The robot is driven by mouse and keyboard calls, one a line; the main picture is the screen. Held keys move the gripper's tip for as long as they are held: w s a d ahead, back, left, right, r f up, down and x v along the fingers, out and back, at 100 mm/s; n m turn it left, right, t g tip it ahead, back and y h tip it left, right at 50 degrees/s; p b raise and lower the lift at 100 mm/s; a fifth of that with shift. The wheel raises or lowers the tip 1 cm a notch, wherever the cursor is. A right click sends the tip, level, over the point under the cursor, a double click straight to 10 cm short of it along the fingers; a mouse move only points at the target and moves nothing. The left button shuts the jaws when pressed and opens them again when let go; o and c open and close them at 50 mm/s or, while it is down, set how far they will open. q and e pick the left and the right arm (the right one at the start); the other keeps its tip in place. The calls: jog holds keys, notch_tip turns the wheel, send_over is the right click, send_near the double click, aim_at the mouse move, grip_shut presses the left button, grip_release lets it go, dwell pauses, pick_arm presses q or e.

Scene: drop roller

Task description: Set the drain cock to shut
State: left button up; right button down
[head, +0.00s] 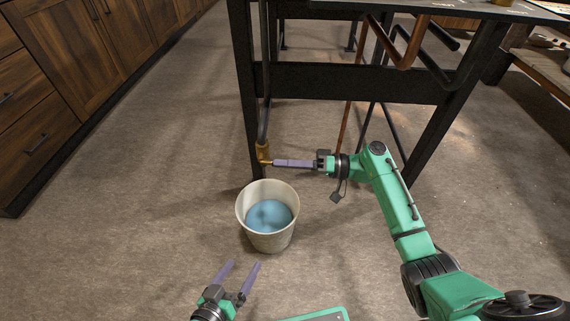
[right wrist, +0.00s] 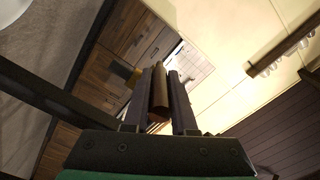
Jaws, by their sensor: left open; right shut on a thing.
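The brass drain cock (head: 263,151) hangs at the lower end of a dark vertical pipe beside a table leg. My right gripper (head: 275,162) reaches in from the right, level with the lower part of the cock. It is shut on the cock's handle, a brown bar (right wrist: 158,95) between the two fingers in the right wrist view. Which way the handle points is hard to tell, as the fingers cover most of it. My left gripper (head: 241,268) is open and empty, low in the head view, well apart from the cock.
A white bucket (head: 246,222) with blue liquid (head: 268,215) stands on the floor just below the cock. A dark table frame (head: 350,82) with copper pipes (head: 400,45) stands behind. Wooden cabinets (head: 70,60) line the left. The floor left of the bucket is clear.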

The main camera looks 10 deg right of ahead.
jog(key=c, duration=0.7)
grip_release()
jog(key=shift+d, duration=0.1)
jog(key=v, duration=1.4)
jog(key=shift+s+d+p, duration=0.15)
jog(key=shift+p, duration=0.15)
jog(key=shift+f, duration=0.15)
